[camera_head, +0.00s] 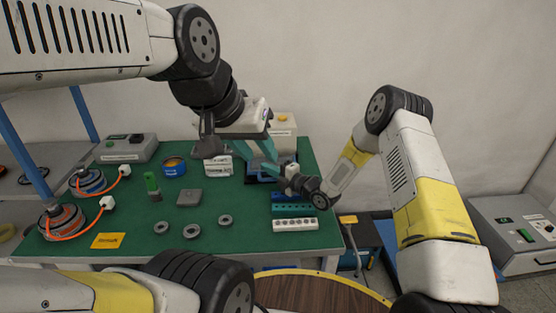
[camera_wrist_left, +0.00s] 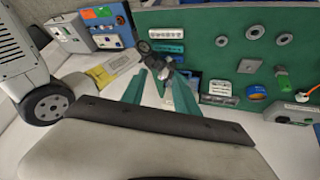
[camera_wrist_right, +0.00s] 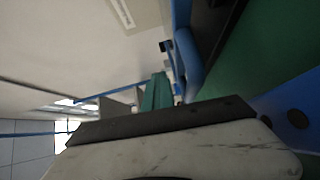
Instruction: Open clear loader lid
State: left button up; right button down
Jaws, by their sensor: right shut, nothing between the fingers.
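The loader (camera_head: 258,178) seems to be the blue-based unit at the back right of the green mat, mostly hidden behind my grippers. I cannot make out its clear lid. My left gripper (camera_head: 262,150) reaches over it from above, its teal fingers apart and nothing visible between them; they also show spread in the left wrist view (camera_wrist_left: 158,80). My right gripper (camera_head: 287,180) is low beside the loader, close to the left fingers. In the right wrist view its teal fingers (camera_wrist_right: 157,90) are together, near a blue part (camera_wrist_right: 187,60). I cannot tell whether either gripper touches the lid.
A white box with a yellow button (camera_head: 283,122) stands behind the loader. A teal block (camera_head: 292,208) and a white block (camera_head: 295,225) lie in front. Several grey rings, a green-topped part (camera_head: 152,186) and orange-wired motors (camera_head: 62,220) occupy the left and middle of the mat.

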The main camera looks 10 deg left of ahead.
dwell(0.6)
